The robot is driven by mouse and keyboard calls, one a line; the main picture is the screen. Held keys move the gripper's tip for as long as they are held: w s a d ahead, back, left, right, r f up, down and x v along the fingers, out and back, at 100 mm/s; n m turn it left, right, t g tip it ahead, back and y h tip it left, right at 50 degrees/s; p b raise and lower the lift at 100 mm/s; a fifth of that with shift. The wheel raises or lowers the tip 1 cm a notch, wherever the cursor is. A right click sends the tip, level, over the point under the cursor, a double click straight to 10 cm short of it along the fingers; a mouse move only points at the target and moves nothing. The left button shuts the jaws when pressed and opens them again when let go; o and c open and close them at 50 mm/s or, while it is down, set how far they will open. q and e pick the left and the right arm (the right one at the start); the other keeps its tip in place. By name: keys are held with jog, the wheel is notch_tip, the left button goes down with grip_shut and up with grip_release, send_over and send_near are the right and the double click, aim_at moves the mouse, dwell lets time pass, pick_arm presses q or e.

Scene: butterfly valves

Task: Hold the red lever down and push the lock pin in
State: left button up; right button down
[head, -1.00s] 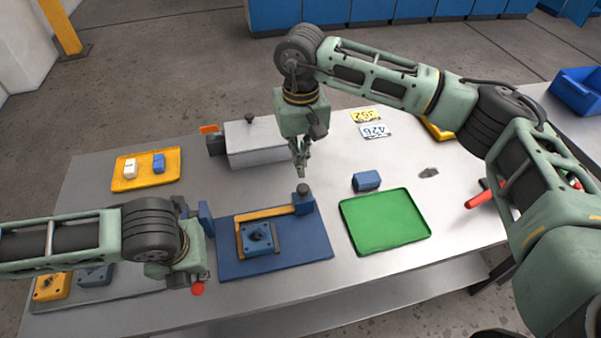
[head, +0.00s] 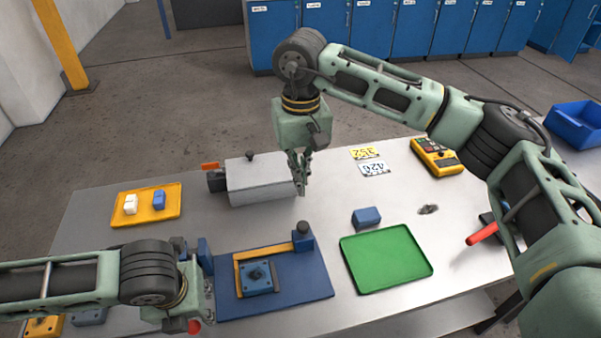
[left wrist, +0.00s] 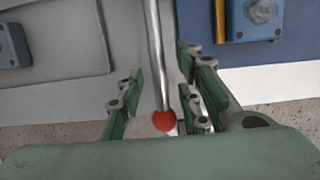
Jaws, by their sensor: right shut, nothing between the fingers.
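The red lever is a metal rod with a red ball knob (left wrist: 164,121); in the head view the red knob (head: 195,326) shows low, at the left of the blue base plate (head: 305,283). My left gripper (left wrist: 160,95) is open, with fingers on both sides of the rod and gaps beside it. A dark round knob (head: 303,228), perhaps the lock pin, tops a blue post at the plate's far right corner. My right gripper (head: 302,190) is shut and empty, in the air beyond that knob. A yellow bar (head: 265,246) runs from the post over a blue part (head: 257,279).
A green tray (head: 387,258) and a blue block (head: 366,217) lie right of the plate. A yellow tray (head: 146,203) is at the back left, a yellow device (head: 436,157) at the back right.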

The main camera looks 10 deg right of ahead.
pick_arm(q)
jog(key=shift+w, duration=0.2)
jog(key=shift+r+p, duration=0.4)
jog(key=p+v, duration=0.3)
jog(key=p, duration=0.1)
jog(key=w+p+v, duration=0.1)
jog(key=p+v, duration=0.2)
jog(key=shift+w+r+p, duration=0.2)
jog(key=shift+r+p, duration=0.15)
jog(key=shift+f, duration=0.1)
